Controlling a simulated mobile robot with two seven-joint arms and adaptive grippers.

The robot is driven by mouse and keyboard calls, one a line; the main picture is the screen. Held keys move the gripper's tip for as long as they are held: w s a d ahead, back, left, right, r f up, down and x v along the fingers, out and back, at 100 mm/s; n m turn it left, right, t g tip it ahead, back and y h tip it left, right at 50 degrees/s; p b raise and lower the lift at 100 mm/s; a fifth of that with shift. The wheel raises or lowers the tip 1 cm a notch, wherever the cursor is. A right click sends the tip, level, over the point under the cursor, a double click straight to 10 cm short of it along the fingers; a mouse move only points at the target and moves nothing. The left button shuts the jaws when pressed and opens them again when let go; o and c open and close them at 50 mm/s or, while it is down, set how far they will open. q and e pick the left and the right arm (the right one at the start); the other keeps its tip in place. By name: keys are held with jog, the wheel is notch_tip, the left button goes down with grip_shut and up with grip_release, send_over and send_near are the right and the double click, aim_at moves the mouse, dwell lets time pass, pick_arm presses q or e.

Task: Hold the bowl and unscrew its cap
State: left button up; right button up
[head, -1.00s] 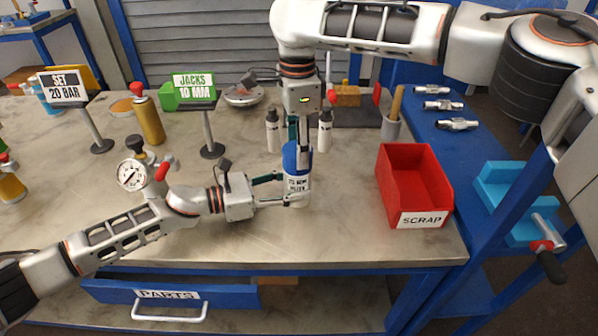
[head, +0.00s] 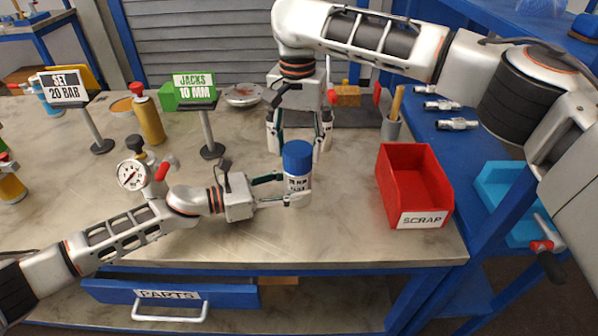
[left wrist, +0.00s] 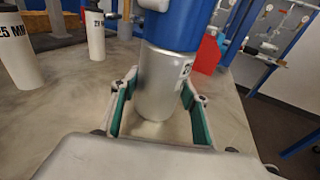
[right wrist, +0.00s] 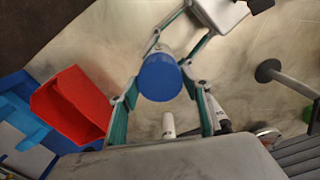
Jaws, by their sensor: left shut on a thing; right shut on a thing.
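The bowl (head: 297,184) is a pale cylinder with a printed label, upright above the front middle of the table. In the left wrist view it looks silver (left wrist: 158,85). Its blue cap (head: 297,155) sits on top, with no gap seen below it in the left wrist view (left wrist: 183,22). My left gripper (head: 296,196) is shut on the bowl from the left. My right gripper (head: 299,146) points down from above, its fingers either side of the cap. In the right wrist view the round cap top (right wrist: 160,77) lies between its fingertips, and the gripper is shut on it.
A red SCRAP bin (head: 413,187) stands to the right. A pressure gauge (head: 131,175) is behind my left forearm. The JACKS sign (head: 194,87) and a yellow bottle (head: 148,119) stand at left. White bottles stand close behind the cap, partly hidden. The PARTS drawer (head: 168,294) is partly open.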

jog(key=n, duration=1.3)
jog(key=shift+n, duration=0.4)
jog(key=shift+d, duration=0.1)
jog(key=o, duration=1.1)
jog(key=shift+o, duration=0.2)
